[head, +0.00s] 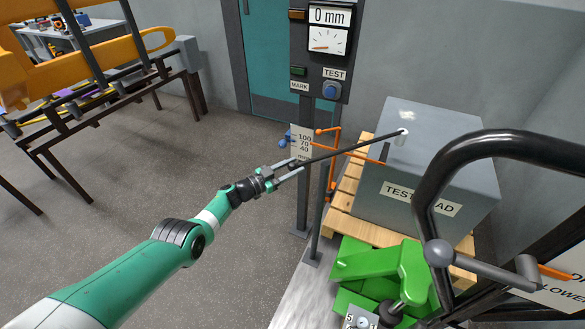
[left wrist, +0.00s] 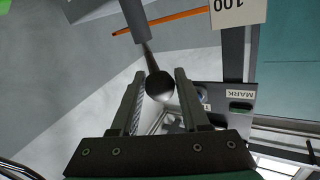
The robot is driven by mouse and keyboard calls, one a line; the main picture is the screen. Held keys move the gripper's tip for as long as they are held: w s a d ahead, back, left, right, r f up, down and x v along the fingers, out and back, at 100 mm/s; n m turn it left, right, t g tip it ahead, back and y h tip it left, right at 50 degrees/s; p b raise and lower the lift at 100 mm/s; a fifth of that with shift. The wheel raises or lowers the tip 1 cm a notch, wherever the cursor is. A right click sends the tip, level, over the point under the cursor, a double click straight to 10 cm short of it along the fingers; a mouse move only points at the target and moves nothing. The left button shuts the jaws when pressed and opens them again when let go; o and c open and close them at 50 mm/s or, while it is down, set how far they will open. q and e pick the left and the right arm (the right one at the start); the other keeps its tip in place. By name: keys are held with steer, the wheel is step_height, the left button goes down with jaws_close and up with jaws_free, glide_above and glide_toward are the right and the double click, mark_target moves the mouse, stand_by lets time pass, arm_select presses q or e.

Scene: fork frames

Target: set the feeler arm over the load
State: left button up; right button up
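The feeler arm (head: 345,148) is a thin black rod with a white tip (head: 403,134). In the head view it reaches rightward from my left gripper, and its tip appears over the top of the grey test load (head: 430,165); I cannot tell whether it touches. My left gripper (head: 298,166) is at the rod's near end. In the left wrist view its fingers (left wrist: 158,97) stand apart on either side of a black knob (left wrist: 158,85), with narrow gaps visible. My right gripper is not in view.
The load sits on a wooden pallet (head: 346,190). An orange bracket (head: 333,160) stands beside the post with the gauge (head: 328,40), reading 0 mm, and the blue TEST button (head: 331,90). A black curved handle (head: 425,190) and green machinery (head: 380,265) occupy the right foreground.

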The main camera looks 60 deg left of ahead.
arm_select(q)
steer(key=o, duration=0.4)
steer(key=shift+w+a, duration=0.1)
steer(key=shift+a, duration=0.05)
steer(key=shift+s+r+p, duration=0.1)
steer(key=shift+s+p, duration=0.1)
steer(key=shift+p, duration=0.1)
steer(key=s+p, duration=0.8)
steer(key=s, duration=0.3)
steer(key=shift+s+d, duration=0.15)
steer(key=shift+d, duration=0.15)
